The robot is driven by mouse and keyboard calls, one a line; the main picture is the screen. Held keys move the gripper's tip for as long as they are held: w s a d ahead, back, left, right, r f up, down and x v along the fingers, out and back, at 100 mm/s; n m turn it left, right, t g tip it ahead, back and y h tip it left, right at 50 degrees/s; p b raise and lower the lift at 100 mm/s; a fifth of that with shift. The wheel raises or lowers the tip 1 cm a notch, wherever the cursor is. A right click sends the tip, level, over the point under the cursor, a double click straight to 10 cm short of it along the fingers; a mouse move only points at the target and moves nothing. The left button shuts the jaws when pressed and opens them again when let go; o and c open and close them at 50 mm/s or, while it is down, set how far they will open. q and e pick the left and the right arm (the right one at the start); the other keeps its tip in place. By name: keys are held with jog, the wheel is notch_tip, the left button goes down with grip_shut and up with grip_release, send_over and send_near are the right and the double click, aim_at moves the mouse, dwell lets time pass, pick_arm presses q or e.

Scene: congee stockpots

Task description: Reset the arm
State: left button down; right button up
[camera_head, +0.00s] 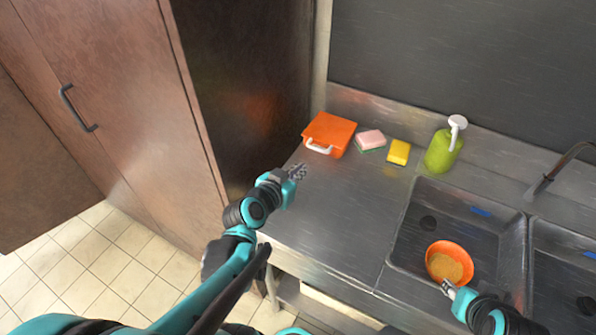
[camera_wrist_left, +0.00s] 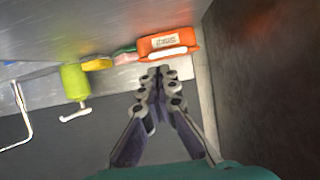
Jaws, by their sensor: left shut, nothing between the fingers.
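My left gripper (camera_head: 297,172) is above the left end of the steel counter, in front of the orange box. In the left wrist view its fingertips (camera_wrist_left: 158,76) are together with nothing between them. My right gripper (camera_head: 448,289) is at the front edge of the left sink basin, beside an orange bowl (camera_head: 442,250) with tan contents. The bowl (camera_head: 437,249) sits in the basin. I cannot tell whether the right fingers touch the bowl or whether they are open.
An orange box (camera_head: 337,128) with a white handle, a pink sponge (camera_head: 370,139), a yellow sponge (camera_head: 399,152) and a green pump bottle (camera_head: 441,152) stand along the counter's back. A tall brown cabinet (camera_head: 130,80) borders the left. The counter's middle (camera_head: 345,215) is clear.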

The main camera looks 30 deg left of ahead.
pick_arm(q)
jog(key=shift+s+r, duration=0.15)
jog(key=shift+s, duration=0.35)
jog(key=shift+d, duration=0.1)
jog(key=s+d+g, duration=0.1)
jog(key=d, duration=0.1)
jog(key=s+d+f+g+h, duration=0.1)
jog(key=d, duration=0.1)
jog(key=s+d+g, duration=0.1)
jog(key=d, duration=0.1)
jog(key=shift+d+f+m, duration=0.3)
jog(key=shift+f+m, duration=0.05)
jog(key=shift+m, duration=0.05)
jog(key=s+d, duration=0.1)
jog(key=s+d+g, duration=0.1)
jog(key=shift+s+f, duration=0.3)
jog(key=shift+s, duration=0.05)
jog(key=s+g, duration=0.1)
jog(key=s, duration=0.1)
jog(key=s+g+y, duration=0.1)
jog(key=s, duration=0.2)
jog(key=shift+d+n, duration=0.1)
jog(key=shift+n, duration=0.3)
